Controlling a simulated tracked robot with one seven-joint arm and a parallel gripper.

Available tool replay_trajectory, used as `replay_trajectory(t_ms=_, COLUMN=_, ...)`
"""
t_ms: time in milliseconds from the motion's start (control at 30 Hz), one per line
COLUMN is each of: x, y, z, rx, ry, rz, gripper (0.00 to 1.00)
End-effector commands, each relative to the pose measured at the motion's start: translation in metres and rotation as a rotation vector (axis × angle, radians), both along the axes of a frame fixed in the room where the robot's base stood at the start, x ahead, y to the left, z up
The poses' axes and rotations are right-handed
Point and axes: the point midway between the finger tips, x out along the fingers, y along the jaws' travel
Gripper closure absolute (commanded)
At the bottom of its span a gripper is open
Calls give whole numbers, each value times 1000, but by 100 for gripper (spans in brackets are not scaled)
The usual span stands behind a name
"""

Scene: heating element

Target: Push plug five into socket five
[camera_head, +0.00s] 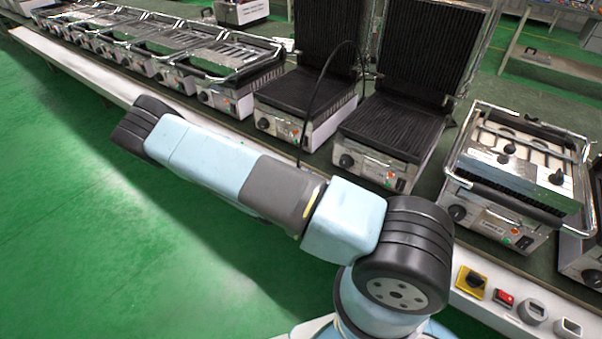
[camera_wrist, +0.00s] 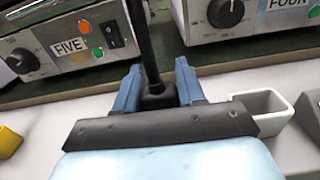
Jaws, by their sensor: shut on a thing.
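In the wrist view my gripper (camera_wrist: 158,84) has its two blue fingers on either side of a black plug (camera_wrist: 157,99) and is shut on it. In the head view my arm hides the gripper and plug; only the cable (camera_head: 317,93) shows, running down behind the arm.
A white open socket box (camera_wrist: 262,108) stands right of my gripper, below the machine labelled FOUR (camera_wrist: 238,18). A yellow part (camera_wrist: 8,142) is at the left. In the head view, a yellow switch (camera_head: 471,282) and red switch (camera_head: 503,298) sit on the bench edge.

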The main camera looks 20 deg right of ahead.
Motion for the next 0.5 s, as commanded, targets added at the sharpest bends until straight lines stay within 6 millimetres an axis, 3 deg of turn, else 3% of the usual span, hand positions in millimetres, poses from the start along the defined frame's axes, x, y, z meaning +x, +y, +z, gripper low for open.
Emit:
replay_trajectory(t_ms=333, x=0, y=0, z=0, rx=0, ry=0, rz=0, gripper=32)
replay_trajectory(t_ms=500, x=0, y=0, z=0, rx=0, ry=0, rz=0, gripper=31)
